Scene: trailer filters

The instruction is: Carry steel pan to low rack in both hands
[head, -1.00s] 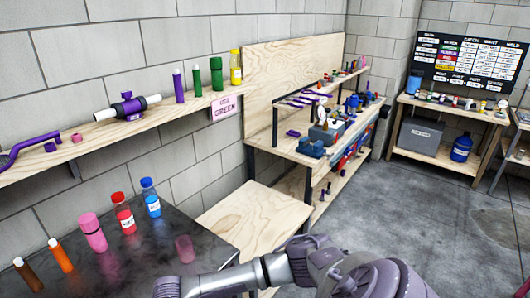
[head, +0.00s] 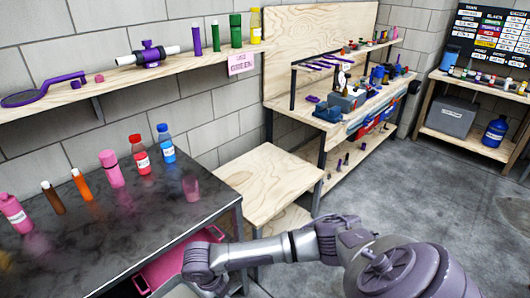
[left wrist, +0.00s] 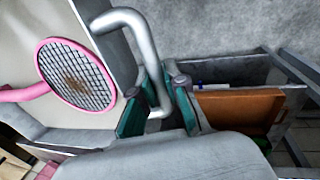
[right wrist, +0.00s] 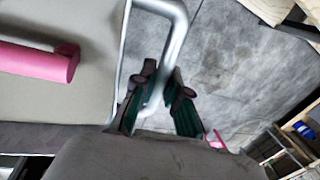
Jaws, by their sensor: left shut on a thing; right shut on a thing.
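The steel pan shows in the left wrist view with a bent tube handle (left wrist: 152,60). My left gripper (left wrist: 158,108) is shut on that handle. In the right wrist view the pan's flat grey inside (right wrist: 60,103) fills the left, and my right gripper (right wrist: 160,103) is shut on its other tube handle (right wrist: 178,35). A pink strainer with dark mesh (left wrist: 75,75) and a pink cylinder (right wrist: 35,62) lie in the pan. In the head view my right arm hides part of the pan area, and my left gripper is out of sight.
A dark-topped table (head: 95,235) with several bottles stands at left. A low plywood surface (head: 262,178) adjoins it, beside a taller workbench (head: 375,115). An open bin with a brown box (left wrist: 240,108) is near my left gripper. Grey floor (head: 450,175) is clear at right.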

